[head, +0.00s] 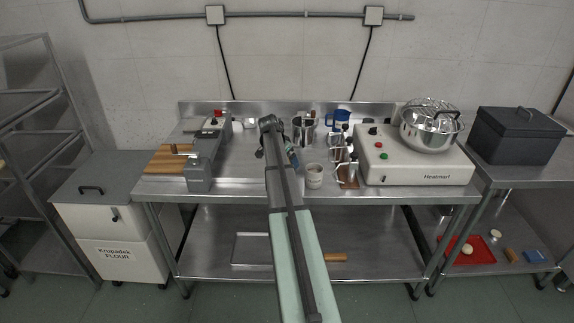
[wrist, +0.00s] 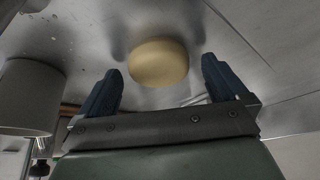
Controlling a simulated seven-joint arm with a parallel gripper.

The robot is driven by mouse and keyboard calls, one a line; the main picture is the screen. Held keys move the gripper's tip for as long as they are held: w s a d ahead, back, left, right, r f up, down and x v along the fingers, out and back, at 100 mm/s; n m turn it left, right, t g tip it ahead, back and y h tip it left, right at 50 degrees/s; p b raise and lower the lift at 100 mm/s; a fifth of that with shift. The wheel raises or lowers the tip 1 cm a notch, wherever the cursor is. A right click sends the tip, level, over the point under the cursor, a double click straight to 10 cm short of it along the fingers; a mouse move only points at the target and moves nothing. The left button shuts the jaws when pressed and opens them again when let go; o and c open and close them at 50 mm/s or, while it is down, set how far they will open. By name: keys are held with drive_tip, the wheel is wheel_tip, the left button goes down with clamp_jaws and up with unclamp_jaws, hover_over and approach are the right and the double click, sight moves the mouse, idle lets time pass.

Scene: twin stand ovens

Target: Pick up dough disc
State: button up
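The dough disc (wrist: 158,60) is a round, pale tan piece lying on the metal worktop in the wrist view. My gripper (wrist: 161,68) is open, with one dark blue finger on each side. The disc lies just beyond and between the fingertips, and nothing is held. I cannot tell how high the fingers are above the worktop. In the head view my arm reaches over the middle of the steel table (head: 240,165), and it hides the disc. Only part of my gripper (head: 291,155) shows there.
A pale cylinder (wrist: 27,98) stands close to the left finger in the wrist view. A lever device (head: 202,165) stands left.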

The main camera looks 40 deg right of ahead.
drive_tip(key=c, duration=1.1)
drive_tip(key=shift+o, duration=0.2)
